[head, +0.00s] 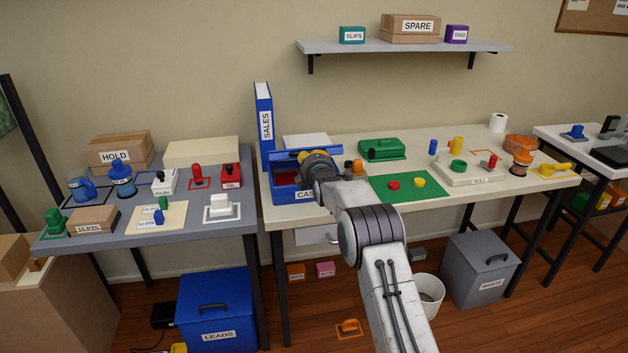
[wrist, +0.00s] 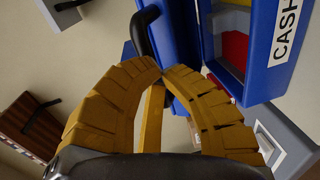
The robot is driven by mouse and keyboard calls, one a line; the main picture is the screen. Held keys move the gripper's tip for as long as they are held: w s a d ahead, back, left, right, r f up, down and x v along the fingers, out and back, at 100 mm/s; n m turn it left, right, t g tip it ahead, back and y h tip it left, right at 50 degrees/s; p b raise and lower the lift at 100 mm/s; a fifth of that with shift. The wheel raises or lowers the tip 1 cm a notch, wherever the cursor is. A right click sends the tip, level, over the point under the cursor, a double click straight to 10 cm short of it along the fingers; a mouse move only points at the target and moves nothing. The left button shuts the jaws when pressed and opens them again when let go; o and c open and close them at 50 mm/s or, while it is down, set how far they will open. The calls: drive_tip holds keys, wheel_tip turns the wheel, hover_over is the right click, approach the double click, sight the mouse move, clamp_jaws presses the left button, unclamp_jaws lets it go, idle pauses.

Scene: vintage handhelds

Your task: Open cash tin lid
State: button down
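The blue cash tin (head: 279,195) stands at the left end of the long table. Its lid (head: 283,157) is raised at the back, and the red inside shows. In the wrist view, the tin (wrist: 268,80) with its CASH label and coloured inside is at the right. The lid (wrist: 180,45) with its black handle (wrist: 139,32) is to the left of the opening. My gripper (wrist: 162,74) has its yellow fingertips together just by the handle's end. I cannot tell whether they touch it. In the head view, my gripper and wrist hide the tin's right part.
A blue SALES binder (head: 264,125) stands behind the tin's left side. A green box (head: 382,149) and a green mat (head: 405,195) lie to the right. A shelf (head: 360,47) hangs above. The grey table (head: 185,230) at the left holds several small items.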

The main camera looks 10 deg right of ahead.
drive_tip(key=shift+w+r+p, duration=0.6)
drive_tip(key=shift+r+p, duration=0.25)
drive_tip(key=shift+p, duration=0.15)
drive_tip(key=shift+w+r+p, duration=0.6)
drive_tip(key=shift+r+p, duration=0.25)
drive_tip(key=shift+p, duration=0.15)
